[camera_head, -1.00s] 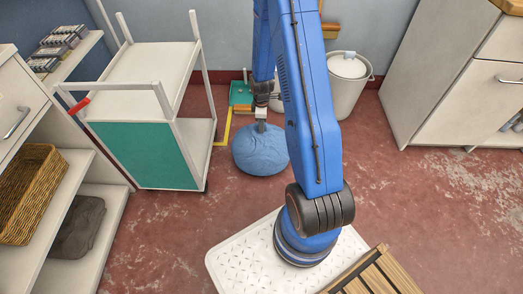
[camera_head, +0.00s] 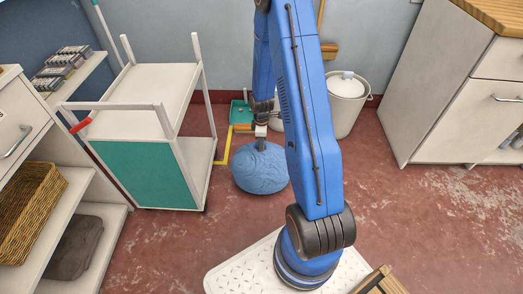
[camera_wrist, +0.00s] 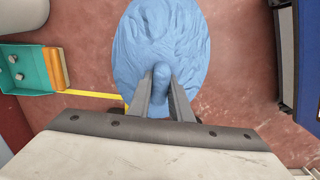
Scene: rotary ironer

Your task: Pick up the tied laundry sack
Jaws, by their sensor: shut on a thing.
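The tied laundry sack is a round blue cloth bundle (camera_head: 260,170) near the middle of the head view. It hangs or rests just below my gripper (camera_head: 261,137). In the wrist view the sack (camera_wrist: 150,45) fills the top middle. My gripper (camera_wrist: 161,98) is shut on the sack's tied neck, which sticks up between the two fingers. Whether the sack's underside touches the floor is hard to tell.
A white trolley with a green panel (camera_head: 145,174) stands just left of the sack. A white lidded bucket (camera_head: 346,103) is behind my arm.

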